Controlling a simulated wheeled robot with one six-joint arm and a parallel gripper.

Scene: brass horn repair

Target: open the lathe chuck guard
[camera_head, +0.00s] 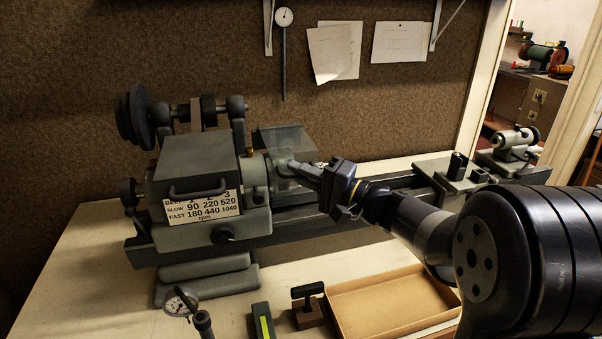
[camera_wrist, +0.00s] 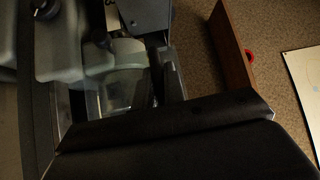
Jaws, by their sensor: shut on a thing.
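The lathe (camera_head: 195,165) stands on the bench at the left. Its chuck guard (camera_head: 283,138), a clear panel with a dark edge, is at the right of the headstock, over the chuck area. My gripper (camera_head: 297,168) reaches in from the right and is shut on the guard at its front; its fingertips are small and partly lost against the clear panel. In the wrist view the clear guard (camera_wrist: 118,92) shows beyond the dark gripper body, which hides the grip itself. The guard's exact angle is hard to tell.
The lathe bed runs right to the tailstock (camera_head: 512,146), with a carriage (camera_head: 455,172) between. A shallow cardboard tray (camera_head: 392,305), a dark-handled tool (camera_head: 307,306) and a dial gauge (camera_head: 181,302) lie in front. Papers (camera_head: 398,42) hang on the wall behind.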

